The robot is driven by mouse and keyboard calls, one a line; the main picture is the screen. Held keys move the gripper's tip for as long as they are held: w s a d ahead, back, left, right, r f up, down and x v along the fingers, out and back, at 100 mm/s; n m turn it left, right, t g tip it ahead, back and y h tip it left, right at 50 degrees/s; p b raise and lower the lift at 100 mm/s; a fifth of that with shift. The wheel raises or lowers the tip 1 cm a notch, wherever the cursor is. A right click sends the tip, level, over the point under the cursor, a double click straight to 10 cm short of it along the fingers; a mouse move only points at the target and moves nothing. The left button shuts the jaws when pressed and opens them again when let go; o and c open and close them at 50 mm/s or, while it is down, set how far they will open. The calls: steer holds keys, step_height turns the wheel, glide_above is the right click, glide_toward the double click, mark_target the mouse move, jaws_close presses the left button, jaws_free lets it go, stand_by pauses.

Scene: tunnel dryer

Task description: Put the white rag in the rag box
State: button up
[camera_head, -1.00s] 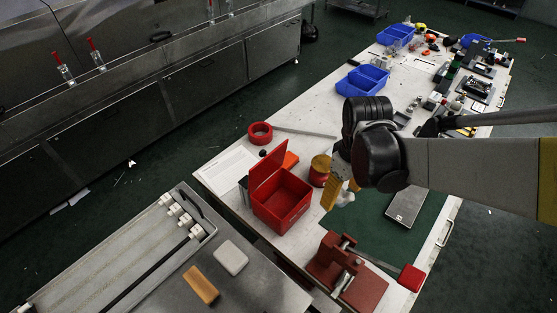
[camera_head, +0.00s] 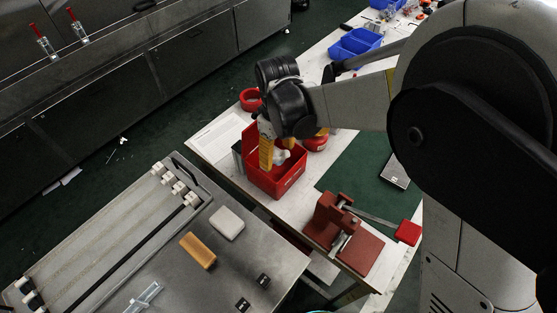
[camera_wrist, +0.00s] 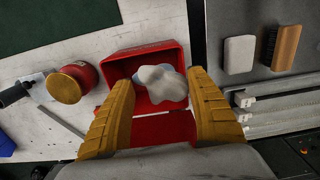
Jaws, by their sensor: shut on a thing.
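The white rag (camera_wrist: 160,84) is a crumpled pale bundle between the yellow fingers of my gripper (camera_wrist: 163,105) in the wrist view. My gripper is shut on it. In the head view the rag (camera_head: 281,157) shows beside the yellow fingers of my gripper (camera_head: 275,158), at the opening of the rag box (camera_head: 277,182). The rag box is red, with its lid standing open at the back left. In the wrist view the box (camera_wrist: 122,66) lies behind the rag. I cannot tell whether the rag touches the box floor.
A red-brown clamp fixture (camera_head: 343,232) with a red-handled lever stands right of the box. A red can (camera_head: 316,141) and a red tape roll (camera_head: 250,99) are close behind the box. A metal bench with a white block (camera_head: 227,223) and an orange brush (camera_head: 198,250) is in front.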

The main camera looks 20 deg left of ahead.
mark_target(278, 162)
steer(key=shift+f+b, duration=0.65)
steer(key=shift+f, duration=1.2)
steer(key=shift+f+b, duration=0.55)
steer(key=shift+f, duration=0.05)
steer(key=o, duration=1)
steer(key=shift+c, duration=0.2)
step_height(278, 162, up, 13)
steer(key=p, duration=0.5)
steer(key=shift+r, duration=0.15)
